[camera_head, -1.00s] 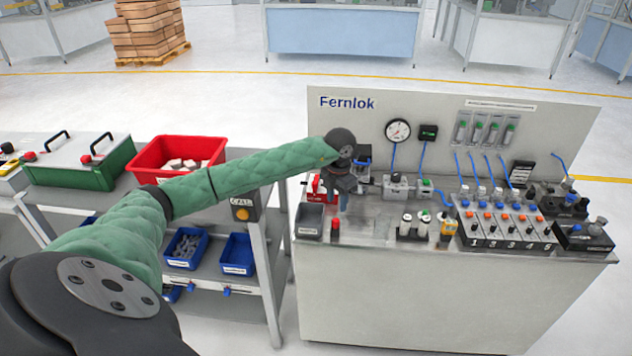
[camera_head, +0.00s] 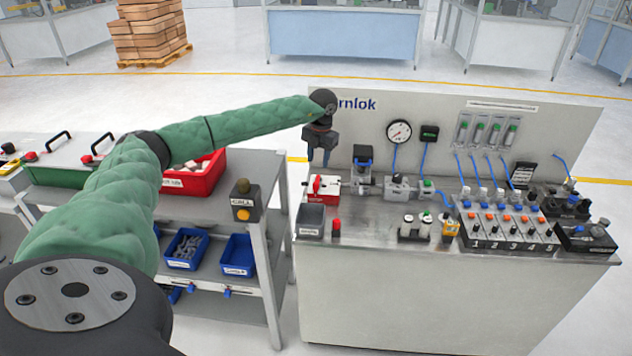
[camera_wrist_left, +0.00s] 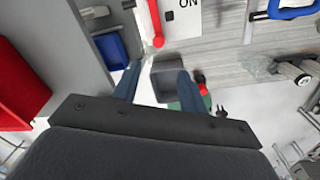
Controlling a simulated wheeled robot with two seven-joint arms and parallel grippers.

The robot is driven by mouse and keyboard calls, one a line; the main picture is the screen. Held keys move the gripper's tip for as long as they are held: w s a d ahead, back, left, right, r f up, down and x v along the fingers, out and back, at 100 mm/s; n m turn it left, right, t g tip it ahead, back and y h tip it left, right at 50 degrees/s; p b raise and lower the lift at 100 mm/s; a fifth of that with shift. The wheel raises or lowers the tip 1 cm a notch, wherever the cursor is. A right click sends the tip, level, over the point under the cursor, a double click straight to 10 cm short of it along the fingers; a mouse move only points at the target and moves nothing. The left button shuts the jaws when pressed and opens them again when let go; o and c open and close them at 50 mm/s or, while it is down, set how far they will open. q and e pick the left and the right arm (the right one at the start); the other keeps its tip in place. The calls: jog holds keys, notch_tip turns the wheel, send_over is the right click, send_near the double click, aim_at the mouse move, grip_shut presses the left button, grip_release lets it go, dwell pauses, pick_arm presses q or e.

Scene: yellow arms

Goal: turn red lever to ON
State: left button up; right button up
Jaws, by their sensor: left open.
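The red lever (camera_head: 317,184) is on a small red-and-white box (camera_head: 331,188) at the left end of the bench top. In the left wrist view the red lever (camera_wrist_left: 155,22) is a bar with a round red end, beside a white plate marked "ON" (camera_wrist_left: 182,18). My left gripper (camera_head: 318,164) points down above the box, apart from the lever. In the left wrist view its two blue-grey fingers (camera_wrist_left: 156,86) are spread and empty, with the lever beyond them. My right gripper is not in view.
A backboard (camera_head: 450,120) rises behind. Fittings and a valve block (camera_head: 505,228) fill the right. A cart with a red bin (camera_head: 190,180) is at left.

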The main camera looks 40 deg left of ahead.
aim_at(316, 182)
pick_arm(q)
jog(key=f, duration=0.1)
jog(key=a+f+n, duration=0.1)
jog(key=shift+a+f, duration=0.3)
jog(key=shift+w+a+f+n+h, duration=0.15)
jog(key=shift+a+f+n+h, duration=0.05)
jog(key=shift+n+h, duration=0.25)
jog(key=shift+w+d+n, duration=0.2)
jog(key=shift+d+n, duration=0.05)
jog(key=shift+n, duration=0.3)
jog(key=shift+f+p, duration=0.35)
jog(key=shift+p, duration=0.05)
notch_tip(316, 182, down, 5)
jog(key=p, duration=0.2)
jog(key=shift+p, duration=0.35)
jog(key=shift+f, duration=1)
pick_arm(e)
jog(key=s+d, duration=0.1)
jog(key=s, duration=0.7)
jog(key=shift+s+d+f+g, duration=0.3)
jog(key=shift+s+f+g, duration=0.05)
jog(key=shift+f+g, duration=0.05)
pick_arm(q)
grip_shut()
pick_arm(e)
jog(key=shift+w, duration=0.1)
